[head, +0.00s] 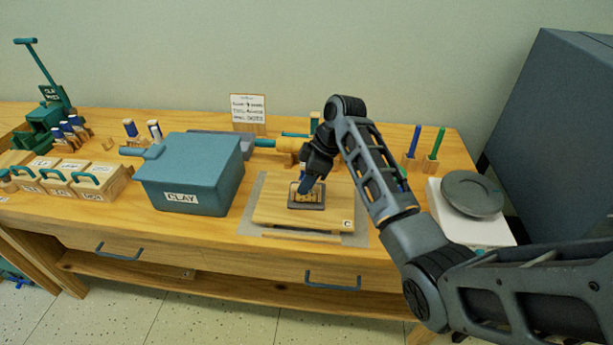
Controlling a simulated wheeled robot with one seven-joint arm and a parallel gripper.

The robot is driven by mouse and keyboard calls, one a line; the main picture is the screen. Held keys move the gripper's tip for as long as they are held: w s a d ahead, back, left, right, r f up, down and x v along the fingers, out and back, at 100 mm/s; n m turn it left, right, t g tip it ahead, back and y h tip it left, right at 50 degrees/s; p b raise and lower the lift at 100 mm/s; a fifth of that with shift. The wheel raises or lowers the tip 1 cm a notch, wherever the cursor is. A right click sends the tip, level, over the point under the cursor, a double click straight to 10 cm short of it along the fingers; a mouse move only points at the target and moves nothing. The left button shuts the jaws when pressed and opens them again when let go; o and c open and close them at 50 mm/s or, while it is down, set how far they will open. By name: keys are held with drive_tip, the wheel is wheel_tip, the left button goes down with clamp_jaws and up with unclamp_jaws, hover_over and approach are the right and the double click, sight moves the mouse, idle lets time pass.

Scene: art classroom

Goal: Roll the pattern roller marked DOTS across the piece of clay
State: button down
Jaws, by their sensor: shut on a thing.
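My gripper (312,175) points down over the wooden board in the middle of the table. It is shut on a small blue thing (308,185), probably a roller's handle; its marking cannot be read and my gripper partly hides it. Just below is a dark grey rectangular frame (322,206) with a tan piece (303,197), perhaps the clay, inside it. The frame lies on the wooden board (275,207), which sits on a grey mat (250,222). I cannot tell whether the held thing touches the tan piece. No DOTS label is readable.
A teal box labelled CLAY (190,175) stands left of the board. Further left are labelled wooden boxes (98,180) and several blue-topped tools (75,127). A grey round plate (472,193) on a white block is at right. A sign (248,108) stands behind.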

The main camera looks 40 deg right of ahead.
drive_tip(key=shift+s+a+p, duration=0.35)
drive_tip(key=shift+s+a, duration=0.05)
drive_tip(key=shift+a, duration=0.05)
drive_tip(key=shift+s+a, duration=0.1)
drive_tip(key=shift+a, duration=0.05)
drive_tip(key=shift+s+a+f, duration=0.15)
drive_tip(key=shift+s+a, duration=0.35)
idle(0.6)
drive_tip(key=shift+w+r, duration=0.1)
drive_tip(key=shift+r, duration=0.65)
wheel_tip(320, 180, up, 7)
drive_tip(key=shift+f, duration=0.1)
